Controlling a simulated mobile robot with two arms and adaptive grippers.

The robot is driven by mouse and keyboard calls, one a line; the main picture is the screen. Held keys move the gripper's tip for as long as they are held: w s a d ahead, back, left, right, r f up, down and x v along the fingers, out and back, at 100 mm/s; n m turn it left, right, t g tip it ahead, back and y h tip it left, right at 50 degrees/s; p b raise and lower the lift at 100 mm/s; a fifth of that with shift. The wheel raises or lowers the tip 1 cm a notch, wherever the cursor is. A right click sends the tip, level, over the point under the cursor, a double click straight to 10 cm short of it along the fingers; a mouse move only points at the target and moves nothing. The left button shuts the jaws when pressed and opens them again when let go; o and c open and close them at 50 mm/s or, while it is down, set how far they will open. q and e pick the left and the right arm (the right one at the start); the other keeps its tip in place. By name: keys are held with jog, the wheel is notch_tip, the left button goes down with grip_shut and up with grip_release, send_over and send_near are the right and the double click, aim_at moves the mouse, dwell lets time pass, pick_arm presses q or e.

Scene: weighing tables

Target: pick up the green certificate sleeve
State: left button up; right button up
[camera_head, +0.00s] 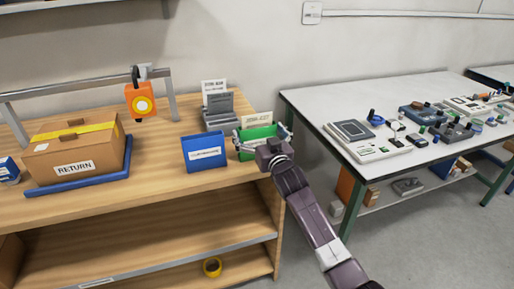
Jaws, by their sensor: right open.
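The green certificate sleeve (257,133) stands at the right end of the wooden table, with a cream labelled paper showing above its top edge. My right gripper (263,144) is at the sleeve, its open fingers spread to the left and right of it. The gripper body hides the sleeve's lower middle. I cannot tell whether the fingers touch it. My left gripper is not in view.
A blue labelled sleeve (204,152) stands just left of the green one. A grey holder (219,112) with a white card is behind. A RETURN box (75,152) sits on a blue tray further left. An orange hanging device (140,101) is between. A white table (320,118) with instruments stands right, across a gap.

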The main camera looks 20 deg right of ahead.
jog(key=shift+w, duration=0.15)
jog(key=shift+c, duration=0.6)
jog(key=c, duration=1.2)
jog(key=shift+r, duration=0.15)
